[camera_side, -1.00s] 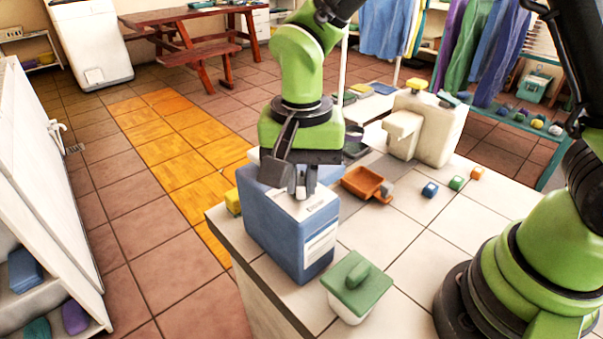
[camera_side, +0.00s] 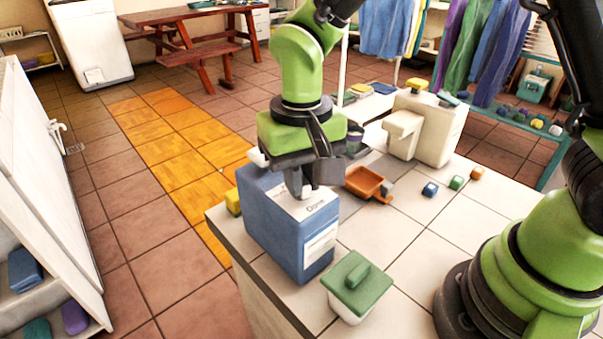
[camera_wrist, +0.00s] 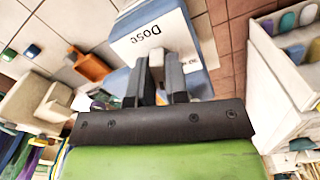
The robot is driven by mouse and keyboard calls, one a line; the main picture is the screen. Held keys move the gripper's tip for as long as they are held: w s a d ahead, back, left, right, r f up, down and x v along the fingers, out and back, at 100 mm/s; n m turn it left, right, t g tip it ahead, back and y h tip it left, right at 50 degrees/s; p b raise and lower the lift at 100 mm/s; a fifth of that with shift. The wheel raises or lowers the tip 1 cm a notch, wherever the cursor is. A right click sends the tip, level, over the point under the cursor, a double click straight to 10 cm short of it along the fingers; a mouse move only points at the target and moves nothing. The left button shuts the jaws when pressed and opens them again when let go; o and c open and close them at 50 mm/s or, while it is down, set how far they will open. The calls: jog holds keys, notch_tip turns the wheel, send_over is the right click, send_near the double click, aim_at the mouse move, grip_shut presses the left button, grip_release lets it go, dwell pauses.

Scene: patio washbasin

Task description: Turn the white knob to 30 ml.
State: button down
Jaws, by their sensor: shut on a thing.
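A blue box-shaped dispenser (camera_side: 268,228) stands near the counter's left corner. Its top carries a white panel (camera_side: 318,208) marked "Dose", which reads upside down in the wrist view (camera_wrist: 150,35). My gripper (camera_wrist: 157,72) points down over this panel, with its fingers shut on the white knob (camera_wrist: 157,57). In the side view my gripper (camera_side: 306,188) largely hides the knob. The scale marks and the knob's pointer are hidden or too small to read, so I cannot tell its setting.
A white tub with a green lid (camera_side: 358,283) stands close in front of the dispenser. An orange scoop-like tray (camera_side: 366,181), small coloured blocks (camera_side: 430,189) and a cream dispenser (camera_side: 425,128) are on the tiled counter. The counter's front middle is fairly clear.

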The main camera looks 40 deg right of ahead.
jog(key=n, duration=1.2)
jog(key=shift+n, duration=0.3)
dwell(0.4)
jog(key=c, duration=1.1)
grip_release()
notch_tip(320, 180, up, 10)
